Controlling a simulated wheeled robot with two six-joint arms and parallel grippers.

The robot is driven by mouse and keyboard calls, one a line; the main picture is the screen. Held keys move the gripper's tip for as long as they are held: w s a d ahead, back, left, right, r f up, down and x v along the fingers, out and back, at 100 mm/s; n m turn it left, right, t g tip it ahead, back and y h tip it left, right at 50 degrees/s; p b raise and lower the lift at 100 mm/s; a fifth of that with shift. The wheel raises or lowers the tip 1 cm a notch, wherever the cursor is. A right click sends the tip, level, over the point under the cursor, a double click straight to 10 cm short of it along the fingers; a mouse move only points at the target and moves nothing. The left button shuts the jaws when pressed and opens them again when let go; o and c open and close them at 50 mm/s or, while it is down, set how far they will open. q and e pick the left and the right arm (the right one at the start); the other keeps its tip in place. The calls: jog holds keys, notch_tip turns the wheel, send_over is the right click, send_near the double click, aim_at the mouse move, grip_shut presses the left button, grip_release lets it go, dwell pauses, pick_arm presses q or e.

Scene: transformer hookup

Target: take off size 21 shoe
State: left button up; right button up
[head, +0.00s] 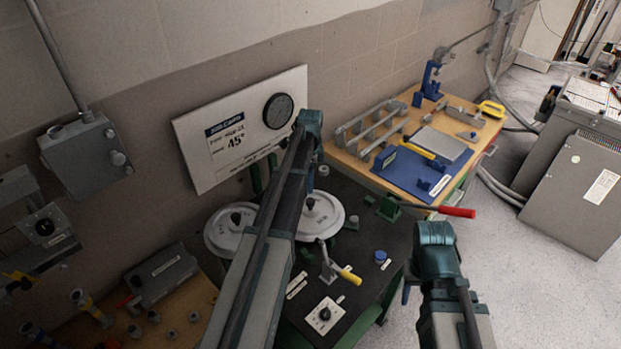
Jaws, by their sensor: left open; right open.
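Two pale round plates lie on the dark bench top: the left plate (224,232) and the right plate (327,215), each with a dark knob in its middle. They look like bender shoes, but I cannot read a size on either. My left arm crosses in front of both plates and hides part of each. The arm's raised teal joint is in front of the wall board, and its fingers are hidden from view. My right arm's teal joint is at the bench's right side; its fingers do not show either. I see nothing held.
A lever with a yellow grip (350,276) and a dial plate (324,316) are on the bench front. A red-handled lever (456,212) sticks out at the right. A wall board (203,150) reads 45°. A wooden bench (372,183) with tools stands behind.

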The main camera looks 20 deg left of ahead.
aim_at(310, 200)
pick_arm(q)
notch_tip(310, 200, down, 11)
jog(key=b, duration=1)
grip_shut()
dwell(0.8)
dwell(0.5)
